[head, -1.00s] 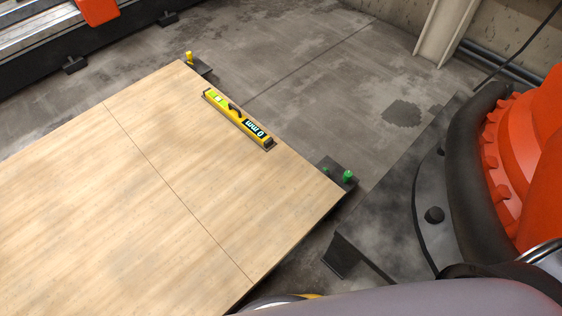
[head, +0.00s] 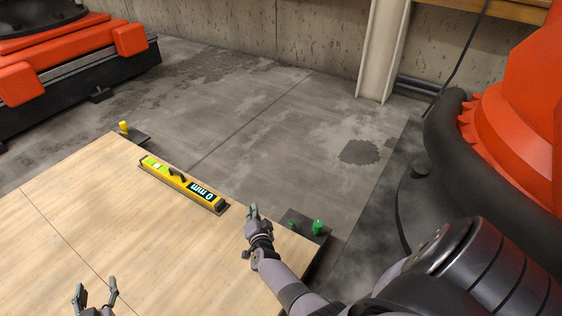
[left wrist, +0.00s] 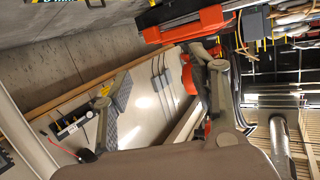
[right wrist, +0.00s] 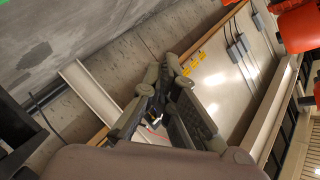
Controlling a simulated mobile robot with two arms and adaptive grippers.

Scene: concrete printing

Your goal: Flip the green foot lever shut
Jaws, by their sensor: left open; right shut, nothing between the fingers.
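The green foot lever (head: 318,227) stands at the right corner of the wooden board, on a dark foot plate (head: 297,217). A smaller green piece (head: 291,224) sits just left of it. I cannot tell the lever's exact angle. My right gripper (head: 252,212) is shut and empty, above the board's right edge, left of the lever and apart from it. My left gripper (head: 97,290) is open and empty over the board at the bottom of the head view.
The wooden board (head: 150,235) carries a yellow level (head: 183,186) reading 0 mm near its far edge. A yellow lever (head: 123,127) stands at the far corner. A large orange robot (head: 510,120) with black hoses stands at right. Bare concrete floor lies beyond the board.

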